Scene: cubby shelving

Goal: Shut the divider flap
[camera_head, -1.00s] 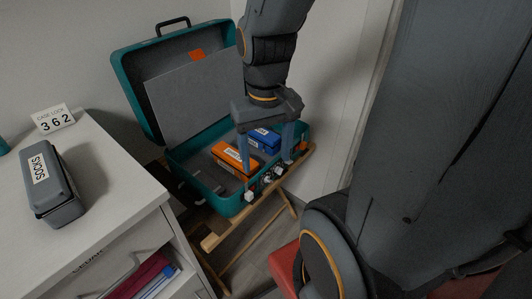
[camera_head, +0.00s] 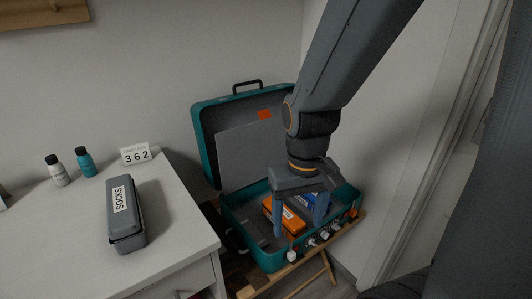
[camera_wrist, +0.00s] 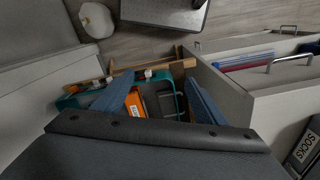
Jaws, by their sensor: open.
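The teal suitcase (camera_head: 262,255) stands open with its lid tilted up at the back. The divider flap, a flat grey panel (camera_head: 240,155), stands raised against the inside of the lid, with an orange patch (camera_head: 265,114) above it. My gripper (camera_head: 300,228) is open and points down over the case's tray, its blue fingers apart, in front of the flap and not touching it. In the wrist view my gripper (camera_wrist: 157,100) hangs over the case (camera_wrist: 181,97); the flap cannot be made out there.
The case rests on a wooden folding rack (camera_head: 262,284). Latches and dials (camera_head: 318,239) line its front edge. At left a white cabinet (camera_head: 165,245) holds a grey SOCKS case (camera_head: 125,225), a 362 sign (camera_head: 136,154) and two bottles (camera_head: 84,162). A wall stands close at right.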

